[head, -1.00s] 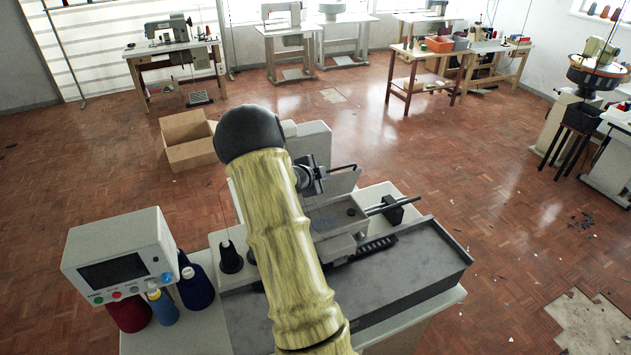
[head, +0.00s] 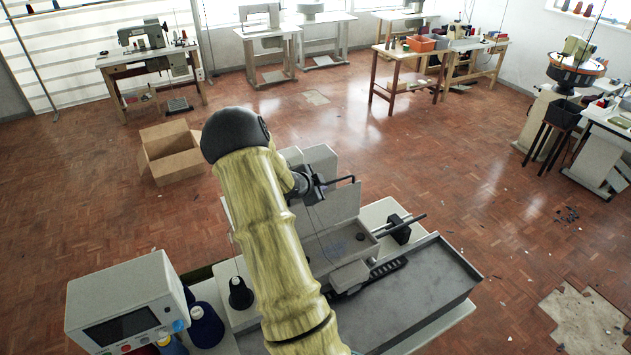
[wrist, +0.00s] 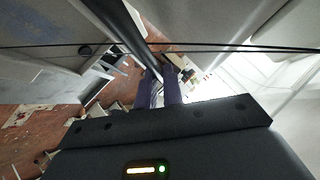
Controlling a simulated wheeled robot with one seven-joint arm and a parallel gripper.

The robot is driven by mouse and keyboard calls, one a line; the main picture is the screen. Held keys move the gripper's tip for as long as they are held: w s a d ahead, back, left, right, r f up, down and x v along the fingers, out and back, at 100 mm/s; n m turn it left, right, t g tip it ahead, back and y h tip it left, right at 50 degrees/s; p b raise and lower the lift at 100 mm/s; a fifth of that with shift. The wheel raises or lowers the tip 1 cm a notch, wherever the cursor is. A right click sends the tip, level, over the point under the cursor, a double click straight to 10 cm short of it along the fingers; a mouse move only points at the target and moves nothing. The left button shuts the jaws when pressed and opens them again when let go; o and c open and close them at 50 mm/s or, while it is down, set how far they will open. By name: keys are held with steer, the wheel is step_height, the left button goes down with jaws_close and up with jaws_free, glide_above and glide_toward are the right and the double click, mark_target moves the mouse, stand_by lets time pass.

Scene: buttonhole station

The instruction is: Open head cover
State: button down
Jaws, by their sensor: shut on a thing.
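The buttonhole machine (head: 318,160) stands on a station below and ahead of me. A flat light grey panel (head: 336,211), which looks like the head cover, stands tilted up at its front, above an exposed tray-like area (head: 340,246). My gripper (head: 311,187) is at the panel's upper left edge, partly hidden by my arm. In the wrist view, my two purplish fingers (wrist: 164,88) close at the end of a dark rod (wrist: 140,38). The exact contact is hard to see.
A control box (head: 125,308) with a screen and thread cones (head: 206,325) stand at the lower left. A black cone (head: 240,293) is beside my arm. A grey metal bed (head: 420,300) lies at the right. An open cardboard box (head: 170,152) is on the floor behind.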

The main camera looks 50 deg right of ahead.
steer(key=shift+w+d+r, duration=0.1)
stand_by(0.3)
steer(key=c, duration=1.8)
jaws_free()
steer(key=b+v, duration=0.1)
steer(key=v, duration=1.6)
steer(key=shift+s+a, duration=0.25)
steer(key=shift+d, duration=0.1)
